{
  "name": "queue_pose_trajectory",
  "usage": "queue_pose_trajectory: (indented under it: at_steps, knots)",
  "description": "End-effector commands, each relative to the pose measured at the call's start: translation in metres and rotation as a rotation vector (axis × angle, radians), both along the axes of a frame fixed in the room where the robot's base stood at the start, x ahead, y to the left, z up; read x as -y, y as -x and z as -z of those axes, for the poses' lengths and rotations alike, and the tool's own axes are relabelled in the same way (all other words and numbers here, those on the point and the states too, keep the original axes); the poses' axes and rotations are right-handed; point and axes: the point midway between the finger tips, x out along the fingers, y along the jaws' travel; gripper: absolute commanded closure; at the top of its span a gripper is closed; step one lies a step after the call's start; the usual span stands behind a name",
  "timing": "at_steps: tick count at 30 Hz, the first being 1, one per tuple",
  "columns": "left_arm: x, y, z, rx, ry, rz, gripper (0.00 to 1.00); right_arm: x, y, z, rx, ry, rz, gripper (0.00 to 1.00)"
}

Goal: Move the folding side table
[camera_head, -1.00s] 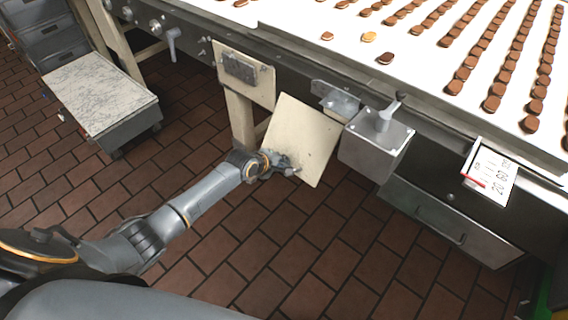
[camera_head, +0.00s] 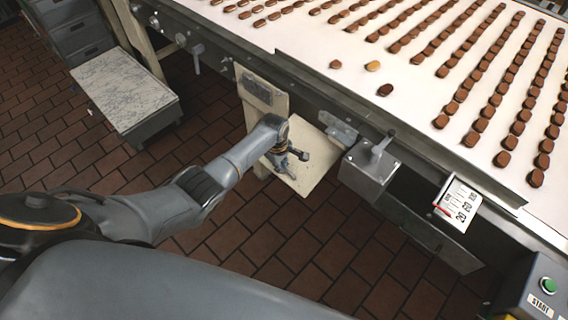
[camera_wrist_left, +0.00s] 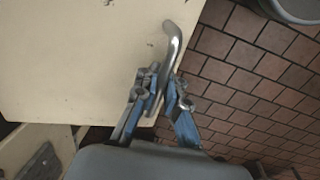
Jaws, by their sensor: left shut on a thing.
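The folding side table is a cream panel (camera_head: 318,165) hanging tilted at the side of the conveyor, beside a cream bracket plate (camera_head: 262,98). In the left wrist view its flat cream face (camera_wrist_left: 80,60) fills the upper left, with a bent metal handle (camera_wrist_left: 173,45) at its edge. My left gripper (camera_head: 284,160) is at the panel, and my forearm hides part of the panel's left side. In the left wrist view its blue-grey fingers (camera_wrist_left: 160,88) are closed around the handle's lower part. My right gripper is not in view.
The white conveyor (camera_head: 310,40) with rows of brown biscuits runs above the panel. A grey box with a lever (camera_head: 368,172) and a gauge plate (camera_head: 458,205) are to the right. A low marble-topped cart (camera_head: 120,90) stands left. Brown tiled floor below is open.

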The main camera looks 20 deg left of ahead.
Motion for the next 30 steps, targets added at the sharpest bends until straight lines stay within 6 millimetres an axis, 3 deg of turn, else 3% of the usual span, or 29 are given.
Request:
queue_pose_trajectory:
  at_steps: [3,13,30]
  knots:
    - [0.0,-0.005,-0.022,-0.084,-0.034,-0.001,1.0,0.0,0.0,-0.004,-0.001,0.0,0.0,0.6]
    - [0.0,-0.007,-0.052,-0.258,-0.098,-0.001,1.0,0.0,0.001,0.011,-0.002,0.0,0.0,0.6]
    - [0.001,-0.01,-0.071,-0.312,-0.119,-0.001,1.0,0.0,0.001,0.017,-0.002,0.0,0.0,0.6]
